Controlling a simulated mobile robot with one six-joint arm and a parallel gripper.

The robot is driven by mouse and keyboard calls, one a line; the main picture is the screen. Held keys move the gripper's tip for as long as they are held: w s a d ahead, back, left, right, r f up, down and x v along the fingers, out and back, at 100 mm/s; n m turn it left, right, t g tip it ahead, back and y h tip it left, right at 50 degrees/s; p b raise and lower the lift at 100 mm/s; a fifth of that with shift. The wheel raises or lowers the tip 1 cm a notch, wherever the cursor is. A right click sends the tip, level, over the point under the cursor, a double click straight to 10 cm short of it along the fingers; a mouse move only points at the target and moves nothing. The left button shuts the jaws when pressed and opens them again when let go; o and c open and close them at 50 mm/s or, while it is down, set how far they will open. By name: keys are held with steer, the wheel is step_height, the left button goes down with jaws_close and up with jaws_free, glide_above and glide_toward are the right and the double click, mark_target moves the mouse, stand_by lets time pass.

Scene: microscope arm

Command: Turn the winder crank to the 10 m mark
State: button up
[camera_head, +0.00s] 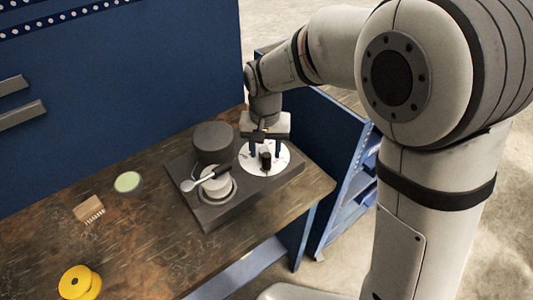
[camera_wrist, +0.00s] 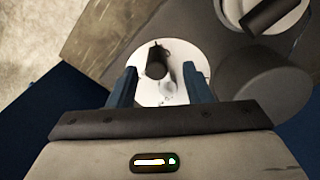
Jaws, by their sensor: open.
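The winder is a dark base (camera_head: 228,212) carrying a pale round drum (camera_head: 215,187), a dark cylinder (camera_head: 213,140) and a white disc (camera_head: 247,165). A black upright knob (camera_head: 266,162) stands on the disc and also shows in the wrist view (camera_wrist: 156,62). Which part is the crank is unclear. A lever with a black grip (camera_head: 205,179) and pale round end lies across the drum. Marks on the disc are too small to read. My gripper (camera_head: 265,156) is open, pointing down over the disc, its blue fingers (camera_wrist: 160,74) on either side of the knob, apparently not touching it.
A blue panel (camera_head: 110,90) stands behind. The bench edge and blue shelving (camera_head: 340,165) lie to the right.

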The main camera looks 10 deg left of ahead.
mark_target(267, 154)
steer(key=shift+w+d+f, duration=0.1)
steer(key=shift+d+f, duration=0.05)
steer(key=shift+f, duration=1.6)
steer(key=shift+c, duration=0.2)
jaws_close()
